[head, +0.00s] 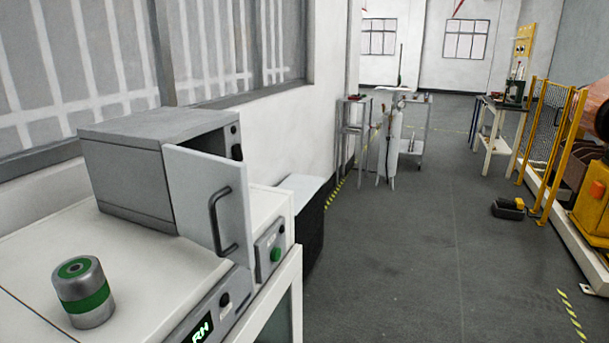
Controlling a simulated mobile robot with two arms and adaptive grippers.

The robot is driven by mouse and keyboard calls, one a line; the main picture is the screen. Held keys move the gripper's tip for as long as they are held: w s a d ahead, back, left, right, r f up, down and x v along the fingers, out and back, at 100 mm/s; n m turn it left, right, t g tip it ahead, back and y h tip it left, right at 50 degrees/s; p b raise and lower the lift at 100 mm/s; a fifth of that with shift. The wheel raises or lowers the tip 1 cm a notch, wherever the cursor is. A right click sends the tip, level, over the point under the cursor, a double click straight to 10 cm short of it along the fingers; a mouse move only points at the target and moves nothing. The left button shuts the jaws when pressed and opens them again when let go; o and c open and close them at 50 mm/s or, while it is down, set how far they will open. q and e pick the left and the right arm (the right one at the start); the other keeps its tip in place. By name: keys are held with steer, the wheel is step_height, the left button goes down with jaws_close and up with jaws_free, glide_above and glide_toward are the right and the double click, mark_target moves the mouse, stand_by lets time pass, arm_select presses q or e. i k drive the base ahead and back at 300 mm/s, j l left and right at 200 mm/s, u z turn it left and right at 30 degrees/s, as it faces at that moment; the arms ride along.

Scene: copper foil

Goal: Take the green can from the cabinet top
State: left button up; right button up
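The green can (83,291) is a short metal cylinder with a green band and a green ring on its top. It stands upright on the white cabinet top (150,262), at the lower left of the head view. Nothing touches it. Neither of my grippers shows in the head view.
A grey box (125,182) with its door (207,205) ajar stands behind the can on the cabinet. The door's dark handle (222,222) sticks out toward the front. A control panel (215,312) runs along the cabinet's front edge. Open floor (420,240) lies to the right.

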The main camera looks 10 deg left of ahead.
mark_target(80, 283)
steer(key=u, duration=1.6)
steer(key=k+j+z, duration=0.1)
steer(key=j, duration=0.25)
steer(key=k+j+z, duration=0.1)
steer(key=j, duration=0.25)
steer(key=k+j+z, duration=0.1)
steer(key=j, duration=0.2)
